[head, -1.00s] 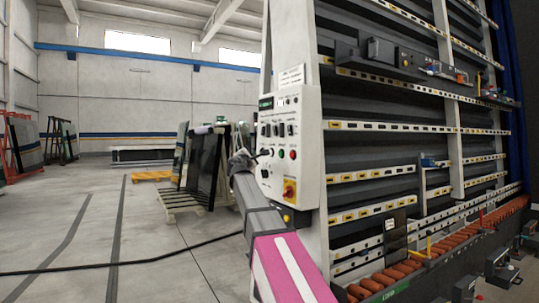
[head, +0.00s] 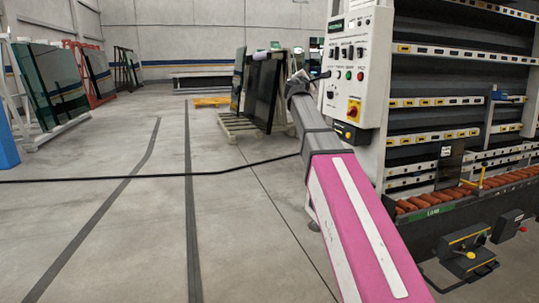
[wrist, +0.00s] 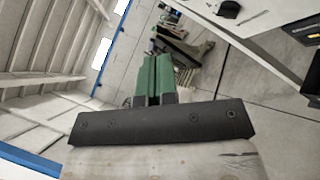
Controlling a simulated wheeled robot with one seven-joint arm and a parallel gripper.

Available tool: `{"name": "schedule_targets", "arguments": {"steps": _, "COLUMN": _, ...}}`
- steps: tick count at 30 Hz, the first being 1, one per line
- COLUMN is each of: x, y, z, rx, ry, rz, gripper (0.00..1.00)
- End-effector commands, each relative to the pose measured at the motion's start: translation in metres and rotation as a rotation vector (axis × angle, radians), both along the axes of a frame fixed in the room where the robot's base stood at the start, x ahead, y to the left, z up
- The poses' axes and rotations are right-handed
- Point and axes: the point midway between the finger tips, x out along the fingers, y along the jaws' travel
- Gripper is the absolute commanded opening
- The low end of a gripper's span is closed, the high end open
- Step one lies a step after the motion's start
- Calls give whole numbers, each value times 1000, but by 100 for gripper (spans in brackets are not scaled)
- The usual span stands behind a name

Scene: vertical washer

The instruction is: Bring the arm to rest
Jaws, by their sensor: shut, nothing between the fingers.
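My arm reaches forward in the head view, with my gripper (head: 302,76) small and dark at its far end. The gripper appears beside the left edge of the white control panel (head: 352,70); I cannot tell whether it touches. In the wrist view the two green fingers of my gripper (wrist: 155,62) lie together, with nothing held between them.
The washer's racks (head: 440,75) and orange rollers (head: 500,178) stand at the right. Dark glass sheets (head: 262,90) lean on a pallet (head: 240,126) behind my gripper. A black cable (head: 150,178) crosses the floor. The floor (head: 120,235) at left is mostly clear.

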Motion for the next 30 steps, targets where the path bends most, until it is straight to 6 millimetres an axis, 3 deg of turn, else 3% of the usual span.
{"name": "schedule_targets", "arguments": {"steps": 10, "x": -5, "y": -14, "z": -61, "rx": 152, "ry": 41, "rz": -10, "gripper": 0}}
{"name": "schedule_targets", "arguments": {"steps": 17, "x": -14, "y": -27, "z": -126, "rx": 319, "ry": 86, "rz": -33, "gripper": 0}}
{"name": "schedule_targets", "arguments": {"steps": 20, "x": -22, "y": -34, "z": -166, "rx": 422, "ry": 114, "rz": -52, "gripper": 0}}
{"name": "schedule_targets", "arguments": {"steps": 23, "x": -36, "y": -44, "z": -220, "rx": 558, "ry": 152, "rz": -89, "gripper": 0}}
{"name": "schedule_targets", "arguments": {"steps": 30, "x": -89, "y": -59, "z": -361, "rx": 933, "ry": 254, "rz": -235, "gripper": 0}}
